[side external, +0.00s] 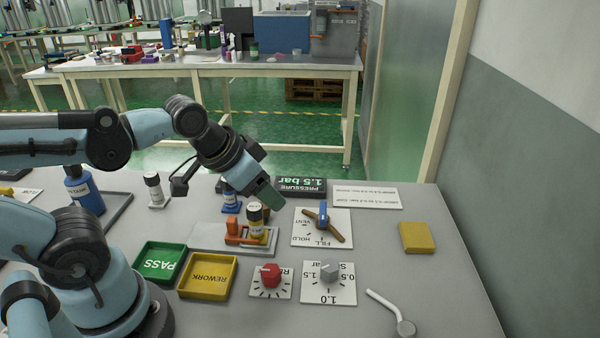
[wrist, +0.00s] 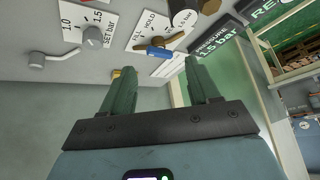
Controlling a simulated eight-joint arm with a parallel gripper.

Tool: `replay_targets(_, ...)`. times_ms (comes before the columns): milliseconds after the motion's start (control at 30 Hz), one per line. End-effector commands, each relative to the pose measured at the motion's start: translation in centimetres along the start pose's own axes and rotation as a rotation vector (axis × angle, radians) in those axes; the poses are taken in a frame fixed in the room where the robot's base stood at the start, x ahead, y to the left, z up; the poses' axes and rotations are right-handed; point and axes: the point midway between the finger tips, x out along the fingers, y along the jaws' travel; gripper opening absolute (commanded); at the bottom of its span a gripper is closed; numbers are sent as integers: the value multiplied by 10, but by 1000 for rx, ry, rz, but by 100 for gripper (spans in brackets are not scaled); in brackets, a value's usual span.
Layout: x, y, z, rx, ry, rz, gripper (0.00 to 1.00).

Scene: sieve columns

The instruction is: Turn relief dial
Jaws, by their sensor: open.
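A red dial (side external: 270,276) sits on a white plate at the front of the bench; its lettering is partly hidden and begins "RE". A grey dial (side external: 329,272) sits to its right on a plate marked 1.0, 1.5 and bar, and also shows in the wrist view (wrist: 91,37). My gripper (side external: 270,196) is open and empty. It hangs behind and above the dials, close to the dark-capped column bottle (side external: 256,222) in the orange clamp. Both green fingers of my gripper (wrist: 158,68) show apart in the wrist view. I cannot pick out the red dial there.
The valve with a blue handle (side external: 322,213) stands on a VENT/HOLD/FILL plate. A pressure display (side external: 300,186) reads 1.5 bar. Green PASS (side external: 160,262) and yellow REWORK (side external: 207,275) trays lie left of the red dial. A grey lever (side external: 390,310) and yellow block (side external: 417,237) lie right.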

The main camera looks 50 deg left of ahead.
Motion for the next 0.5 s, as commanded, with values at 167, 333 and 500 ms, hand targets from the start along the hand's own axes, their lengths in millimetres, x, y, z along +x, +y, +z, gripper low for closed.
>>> replay_targets(167, -2, 20, 4, 401, -126, 71, 61)
replay_targets(333, -6, 40, 12, 859, -247, 194, 61)
replay_targets(500, -13, 57, 18, 1279, -331, 352, 61)
